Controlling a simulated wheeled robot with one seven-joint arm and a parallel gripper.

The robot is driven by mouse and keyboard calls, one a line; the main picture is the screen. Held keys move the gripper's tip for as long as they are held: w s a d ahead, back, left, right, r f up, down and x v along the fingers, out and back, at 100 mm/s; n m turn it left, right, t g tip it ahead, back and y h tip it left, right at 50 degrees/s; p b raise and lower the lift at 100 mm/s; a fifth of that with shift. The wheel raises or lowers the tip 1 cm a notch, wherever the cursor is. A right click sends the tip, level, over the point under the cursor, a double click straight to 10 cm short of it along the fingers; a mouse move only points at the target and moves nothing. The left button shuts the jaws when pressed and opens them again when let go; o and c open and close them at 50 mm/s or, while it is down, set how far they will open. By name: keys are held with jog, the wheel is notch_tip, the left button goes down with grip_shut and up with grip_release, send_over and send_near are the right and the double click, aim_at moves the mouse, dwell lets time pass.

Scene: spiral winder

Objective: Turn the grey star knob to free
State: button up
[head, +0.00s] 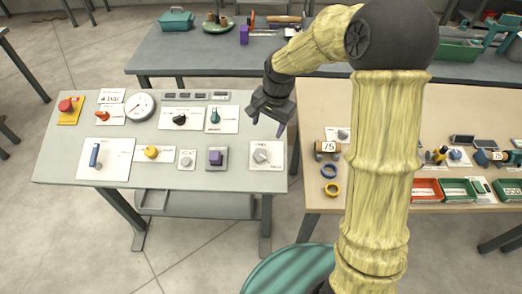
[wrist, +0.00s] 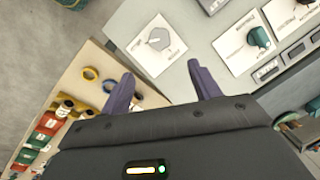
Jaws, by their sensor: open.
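A grey knob (head: 261,155) sits on a white labelled plate at the right end of the grey panel table (head: 60,165). It looks lobed, and it also shows in the wrist view (wrist: 159,39), beyond the fingertips. Its label is too small to read. My gripper (head: 267,125) is open and empty, above the right edge of the panel table, behind and above the grey knob. In the wrist view its two purple fingers (wrist: 160,77) stand apart with nothing between them. Neither finger touches the knob.
A wooden table (head: 310,207) with rings (head: 331,189) and bins adjoins on the right.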

aim_at(261, 153)
jog(key=f+p, duration=0.1)
jog(key=f, duration=0.3)
jog(key=a+f, duration=0.1)
jog(key=f, duration=0.4)
jog(key=w+a+f+p, duration=0.1)
jog(key=f, duration=0.4)
jog(key=shift+f+p, duration=0.2)
jog(key=shift+p, duration=0.15)
jog(key=shift+w, duration=0.1)
jog(key=c, duration=1)
